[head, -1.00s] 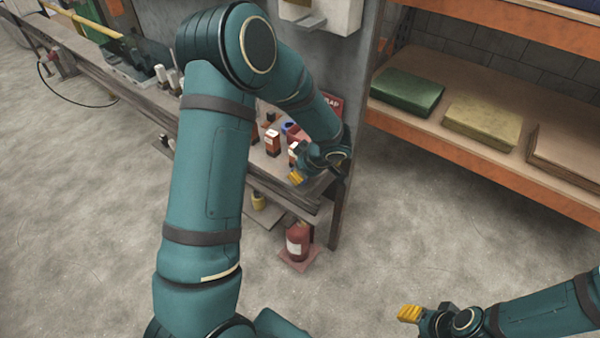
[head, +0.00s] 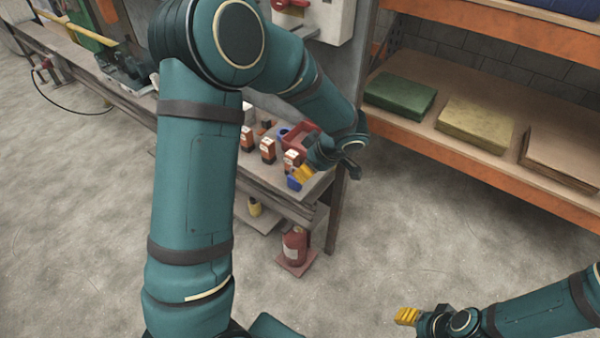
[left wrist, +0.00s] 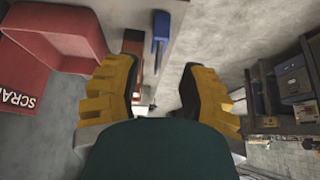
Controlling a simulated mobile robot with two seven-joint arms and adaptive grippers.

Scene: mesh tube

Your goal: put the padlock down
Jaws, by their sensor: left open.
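A red SCRAP bin (left wrist: 55,38) and several small orange-and-white boxes (head: 268,150) stand on the bench close to my left gripper. An orange shelf (head: 440,145) is at the right. Floor between is clear.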

